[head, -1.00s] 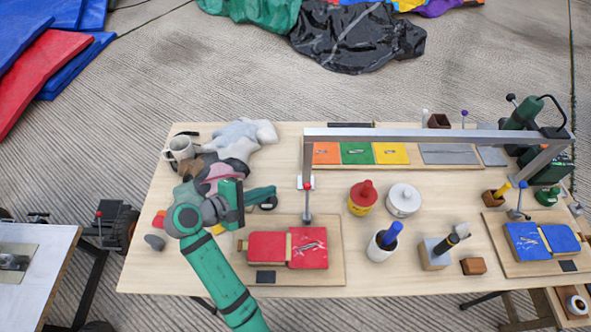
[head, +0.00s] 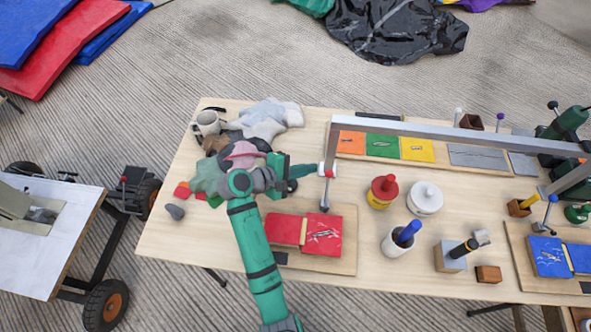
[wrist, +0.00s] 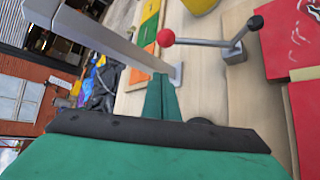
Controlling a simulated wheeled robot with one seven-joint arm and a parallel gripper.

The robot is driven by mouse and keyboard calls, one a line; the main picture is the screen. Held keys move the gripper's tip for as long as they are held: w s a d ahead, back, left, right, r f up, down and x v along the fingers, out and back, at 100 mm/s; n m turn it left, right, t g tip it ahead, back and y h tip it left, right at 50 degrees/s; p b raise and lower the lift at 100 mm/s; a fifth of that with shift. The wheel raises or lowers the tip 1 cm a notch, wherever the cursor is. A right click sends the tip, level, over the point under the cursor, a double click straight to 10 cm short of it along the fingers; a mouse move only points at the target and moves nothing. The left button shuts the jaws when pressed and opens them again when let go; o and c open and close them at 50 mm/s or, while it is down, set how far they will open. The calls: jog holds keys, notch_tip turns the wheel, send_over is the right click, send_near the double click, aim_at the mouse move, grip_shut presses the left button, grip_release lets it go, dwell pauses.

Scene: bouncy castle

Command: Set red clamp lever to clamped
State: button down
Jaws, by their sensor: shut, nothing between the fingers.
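The clamp lever with a red ball knob (head: 329,174) stands by the red panels (head: 322,236) on a wooden board. In the wrist view the red knob (wrist: 165,38) ends a grey bar that runs right to a small grey block (wrist: 235,54); a second arm with a black ball (wrist: 256,23) rises from the block. My gripper (head: 311,168) is shut and empty, just left of the red knob in the head view. In the wrist view its fingertips (wrist: 160,82) sit below the red knob, with a visible gap. Contact does not show.
A grey metal frame (head: 430,130) spans the table above the lever's far end. A blue clamp station (head: 550,258) is at far right.

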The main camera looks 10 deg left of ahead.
aim_at(327, 192)
jog(key=shift+w+d+f, duration=0.35)
jog(key=shift+w+d, duration=0.05)
jog(key=shift+d, duration=0.4)
jog(key=shift+s+d+r, duration=0.35)
jog(key=shift+s+r, duration=0.15)
jog(key=shift+s, duration=0.1)
jog(key=shift+s+d+r, duration=0.3)
jog(key=shift+s+r, duration=0.2)
jog(key=shift+s, duration=0.1)
jog(key=shift+w+d, duration=0.1)
